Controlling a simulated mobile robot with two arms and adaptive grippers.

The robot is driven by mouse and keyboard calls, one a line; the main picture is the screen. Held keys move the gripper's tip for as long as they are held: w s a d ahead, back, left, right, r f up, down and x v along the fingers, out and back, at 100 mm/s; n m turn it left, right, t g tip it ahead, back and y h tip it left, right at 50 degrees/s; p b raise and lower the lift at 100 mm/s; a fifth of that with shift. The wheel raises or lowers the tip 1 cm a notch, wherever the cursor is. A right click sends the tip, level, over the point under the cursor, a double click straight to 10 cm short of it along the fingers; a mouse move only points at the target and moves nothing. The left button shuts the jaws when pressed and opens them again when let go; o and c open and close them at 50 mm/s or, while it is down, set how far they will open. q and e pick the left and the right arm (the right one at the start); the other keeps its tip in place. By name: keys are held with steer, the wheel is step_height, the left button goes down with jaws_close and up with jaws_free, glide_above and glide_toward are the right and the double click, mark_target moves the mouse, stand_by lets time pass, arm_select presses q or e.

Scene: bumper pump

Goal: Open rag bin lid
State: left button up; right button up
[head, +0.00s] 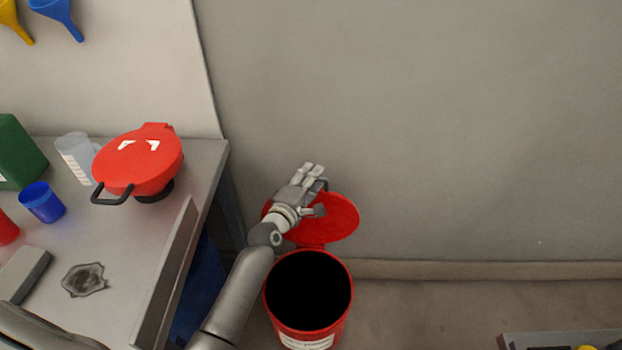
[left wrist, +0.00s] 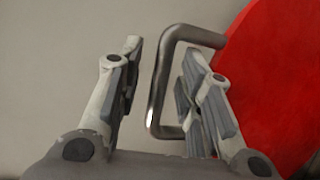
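The red rag bin (head: 309,330) stands on the floor right of the workbench, its round mouth uncovered and its inside dark. Its red lid (head: 340,217) is swung up and back toward the wall, joined at the bin's rear. The lid also fills the right side of the left wrist view (left wrist: 275,90). My left gripper (head: 319,188) is at the lid's upper left, partly covering it. In the left wrist view its two fingers (left wrist: 162,62) are apart, with the lid's metal bar handle (left wrist: 157,85) between them. My right gripper is not in view.
The workbench (head: 205,160) at left holds a red round-topped item with a black handle (head: 145,165), a blue cup (head: 42,202), a clear measuring cup (head: 75,155) and a dark rag (head: 84,280). A grey wall rises close behind the bin.

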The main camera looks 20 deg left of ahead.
arm_select(q)
steer(key=shift+w, duration=0.1)
jaws_close()
stand_by(0.3)
